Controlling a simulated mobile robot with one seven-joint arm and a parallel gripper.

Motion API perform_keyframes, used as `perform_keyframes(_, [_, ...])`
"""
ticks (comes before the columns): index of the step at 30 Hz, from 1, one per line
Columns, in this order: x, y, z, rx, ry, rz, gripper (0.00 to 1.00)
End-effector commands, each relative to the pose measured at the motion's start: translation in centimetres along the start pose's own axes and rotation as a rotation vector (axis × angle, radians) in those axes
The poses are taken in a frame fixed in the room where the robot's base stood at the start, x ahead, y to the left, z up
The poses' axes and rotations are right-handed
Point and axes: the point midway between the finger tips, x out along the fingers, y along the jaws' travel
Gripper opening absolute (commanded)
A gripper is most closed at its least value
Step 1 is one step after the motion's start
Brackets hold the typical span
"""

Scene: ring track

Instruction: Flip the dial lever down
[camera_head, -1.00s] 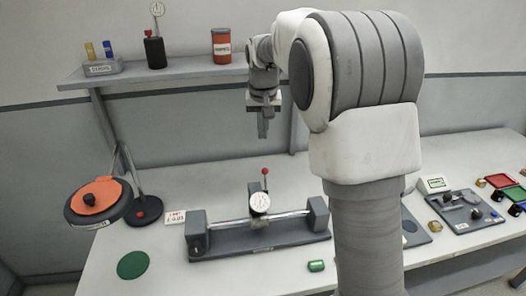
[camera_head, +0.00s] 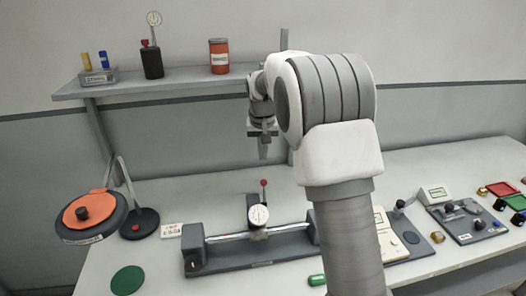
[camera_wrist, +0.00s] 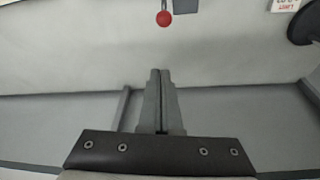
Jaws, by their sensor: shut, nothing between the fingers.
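The dial lever, a thin stem with a red ball tip (camera_head: 263,183), stands upright behind the round white dial (camera_head: 258,214) on the grey rail fixture (camera_head: 215,257). In the wrist view the red ball (camera_wrist: 164,18) shows at the top edge, ahead of the fingertips and apart from them. My gripper (camera_head: 264,156) hangs above and behind the lever in the head view, pointing down. Its two fingers are together with nothing between them, as the wrist view (camera_wrist: 160,72) also shows.
A shelf (camera_head: 180,83) at the back holds an orange can (camera_head: 219,57) and a dark bottle (camera_head: 152,62). An orange-topped disc (camera_head: 90,215) stands left. A green disc (camera_head: 127,280) and a green block (camera_head: 317,280) lie near the front. Devices fill the right side.

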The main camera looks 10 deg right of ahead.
Motion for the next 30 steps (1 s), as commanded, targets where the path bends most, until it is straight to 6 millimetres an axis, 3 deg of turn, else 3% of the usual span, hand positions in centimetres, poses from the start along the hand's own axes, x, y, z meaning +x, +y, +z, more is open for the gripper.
perform_keyframes(1, [1.4, 0.0, 0.2, 0.0, -0.006, 0.001, 0.0])
perform_keyframes(8, [6.5, 0.1, 0.1, 0.001, -0.005, 0.001, 0.0])
perform_keyframes(18, [4.9, 0.0, 3.3, 0.0, -0.001, 0.0, 0.0])
perform_keyframes(30, [4.8, 0.0, 3.8, 0.0, -0.001, 0.0, 0.0])
